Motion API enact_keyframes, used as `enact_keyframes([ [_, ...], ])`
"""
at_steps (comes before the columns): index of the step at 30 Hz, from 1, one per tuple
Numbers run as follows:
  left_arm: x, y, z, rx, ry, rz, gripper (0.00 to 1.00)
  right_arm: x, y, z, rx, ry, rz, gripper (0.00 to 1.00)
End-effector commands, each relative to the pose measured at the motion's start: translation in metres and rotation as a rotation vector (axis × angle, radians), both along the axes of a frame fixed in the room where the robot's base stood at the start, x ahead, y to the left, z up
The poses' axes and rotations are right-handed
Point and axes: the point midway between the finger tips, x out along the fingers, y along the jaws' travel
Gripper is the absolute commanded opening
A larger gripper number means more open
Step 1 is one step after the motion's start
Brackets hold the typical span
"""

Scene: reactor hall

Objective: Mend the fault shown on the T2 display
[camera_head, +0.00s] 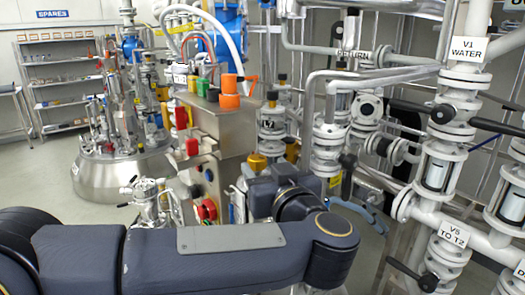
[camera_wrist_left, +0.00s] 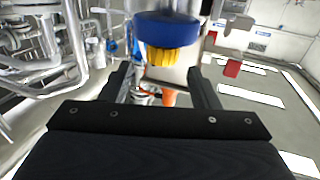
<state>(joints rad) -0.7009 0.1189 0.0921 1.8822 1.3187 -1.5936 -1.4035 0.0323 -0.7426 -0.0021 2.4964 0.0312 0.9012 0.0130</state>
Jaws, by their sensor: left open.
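My left arm crosses the front of the head view from the left, and its wrist (camera_head: 290,190) is in front of the steel cabinet and pipework. Its fingers are hidden in that view. In the left wrist view my left gripper (camera_wrist_left: 160,72) is open, its two dark fingers apart. A blue part with a ribbed yellow piece (camera_wrist_left: 172,58) shows beyond and between the fingertips; I cannot tell whether they touch. The valve labelled V5 TO T2 (camera_head: 453,233) and the valve labelled V1 WATER (camera_head: 468,48) are at the right. No readable T2 display shows. My right gripper is not in view.
The steel cabinet (camera_head: 228,125) carries coloured buttons and orange parts. A steel vessel (camera_head: 120,172) stands at the left, before shelves marked SPARES (camera_head: 55,85). White pipes and dark valve levers crowd the right. Open floor (camera_head: 35,175) lies at the far left.

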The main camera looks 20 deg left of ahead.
Motion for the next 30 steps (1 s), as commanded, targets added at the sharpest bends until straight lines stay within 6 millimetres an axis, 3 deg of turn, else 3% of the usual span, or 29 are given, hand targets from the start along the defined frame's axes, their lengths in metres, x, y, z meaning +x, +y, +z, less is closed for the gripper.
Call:
enact_keyframes([
  [13,0.048,0.044,0.001,-0.001,-0.001,0.004,0.55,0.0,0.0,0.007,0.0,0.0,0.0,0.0],
  [25,0.055,0.05,0.0,0.0,-0.003,0.001,0.55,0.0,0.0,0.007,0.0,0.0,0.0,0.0],
  [30,0.055,0.05,0.0,-0.001,-0.002,0.001,0.33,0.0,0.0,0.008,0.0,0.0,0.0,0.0],
])
